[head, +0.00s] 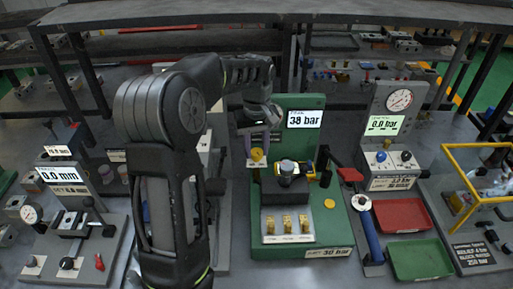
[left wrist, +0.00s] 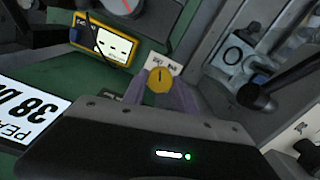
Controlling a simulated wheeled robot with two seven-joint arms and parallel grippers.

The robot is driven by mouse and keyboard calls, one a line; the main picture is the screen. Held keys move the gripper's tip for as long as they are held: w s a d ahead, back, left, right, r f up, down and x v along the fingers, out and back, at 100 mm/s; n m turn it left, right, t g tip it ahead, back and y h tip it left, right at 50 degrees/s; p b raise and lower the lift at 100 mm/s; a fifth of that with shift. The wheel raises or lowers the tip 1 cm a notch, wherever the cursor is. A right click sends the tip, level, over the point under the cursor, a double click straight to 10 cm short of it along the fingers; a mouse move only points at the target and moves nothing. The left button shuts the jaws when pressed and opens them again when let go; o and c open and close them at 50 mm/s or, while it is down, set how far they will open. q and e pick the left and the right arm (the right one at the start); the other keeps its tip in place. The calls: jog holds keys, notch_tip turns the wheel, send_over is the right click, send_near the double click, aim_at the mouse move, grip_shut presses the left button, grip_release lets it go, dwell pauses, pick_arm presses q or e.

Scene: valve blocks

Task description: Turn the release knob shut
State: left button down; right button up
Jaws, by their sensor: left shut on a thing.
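The release knob is a small yellow round knob (head: 257,154) at the upper left of the green valve station (head: 317,188). It also shows in the left wrist view (left wrist: 160,86), with a dark line across its face. My left gripper (head: 260,146) reaches down over the station's left side. In the left wrist view its purple fingers lie on both sides of the knob, and it is shut on the knob. The station's display (head: 305,118) reads 38 bar. A dark valve block (head: 290,184) sits in the middle of the station. My right gripper is not in view.
A grey station with a dial gauge (head: 399,100) and a 0.0 bar display stands to the right. Red (head: 402,214) and green (head: 419,259) trays and a blue-handled tool (head: 367,228) lie near it. A yellow frame (head: 478,175) stands at far right.

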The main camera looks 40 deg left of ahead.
aim_at(257, 151)
pick_arm(q)
jog(key=shift+n, duration=0.9)
jog(key=c, duration=1)
grip_release()
jog(key=shift+r, duration=0.15)
notch_tip(257, 151, up, 8)
jog(key=shift+f+b, duration=0.2)
jog(key=shift+b, duration=0.25)
